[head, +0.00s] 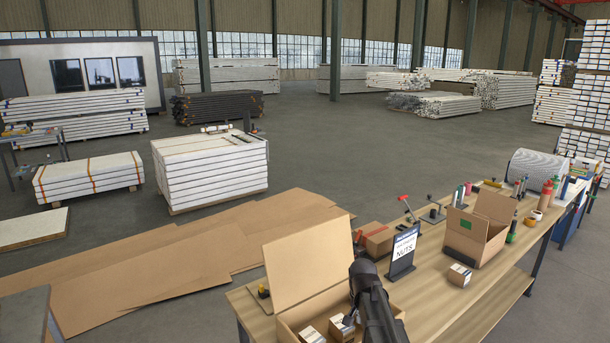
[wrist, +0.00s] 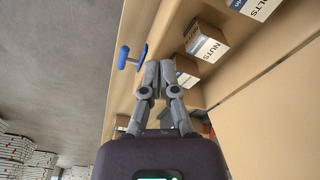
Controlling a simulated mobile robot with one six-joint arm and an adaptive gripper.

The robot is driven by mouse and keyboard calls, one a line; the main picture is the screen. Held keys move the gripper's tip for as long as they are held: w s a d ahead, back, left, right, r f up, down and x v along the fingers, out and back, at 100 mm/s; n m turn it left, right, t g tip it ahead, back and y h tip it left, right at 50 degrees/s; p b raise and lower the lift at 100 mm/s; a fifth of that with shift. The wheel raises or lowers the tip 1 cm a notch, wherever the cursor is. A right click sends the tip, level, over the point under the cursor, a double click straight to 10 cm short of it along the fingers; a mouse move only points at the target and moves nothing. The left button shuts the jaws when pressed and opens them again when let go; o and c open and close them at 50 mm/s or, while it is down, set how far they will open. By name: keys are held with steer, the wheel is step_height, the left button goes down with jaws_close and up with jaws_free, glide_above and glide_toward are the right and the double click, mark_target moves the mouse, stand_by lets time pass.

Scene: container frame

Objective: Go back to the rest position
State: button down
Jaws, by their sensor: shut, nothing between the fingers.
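My gripper (wrist: 160,76) is shut with nothing between its fingers, and its fingertips are close together in the wrist view. It is at the open cardboard box (head: 312,251) on the near end of the workbench. In the head view my dark arm covers part of that box and hides most of the gripper. Small cartons lie in the box, one labelled NUTS (wrist: 209,45) and one partly cut off by the frame edge (wrist: 258,7). Another small carton (wrist: 187,72) is partly behind the fingers; I cannot tell if they touch it.
A NUTS sign (head: 403,252) stands close right of my arm. A second open box (head: 478,229) and a small carton (head: 459,275) are farther right on the bench (head: 430,312). A blue-handled tool (wrist: 124,57) is near the fingers. Flat cardboard sheets (head: 150,265) cover floor to the left.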

steer(key=s+f+n+b, duration=0.3)
steer(key=s+f, duration=0.1)
steer(key=s, duration=0.4)
steer(key=s+f+n+g+b, duration=0.1)
steer(key=s+f+n+b, duration=0.2)
steer(key=s, duration=0.6)
steer(key=shift+s+a+f+y+b, duration=0.15)
steer(key=shift+f+y+b, duration=0.25)
steer(key=shift+f+b, duration=0.35)
steer(key=shift+f, duration=0.1)
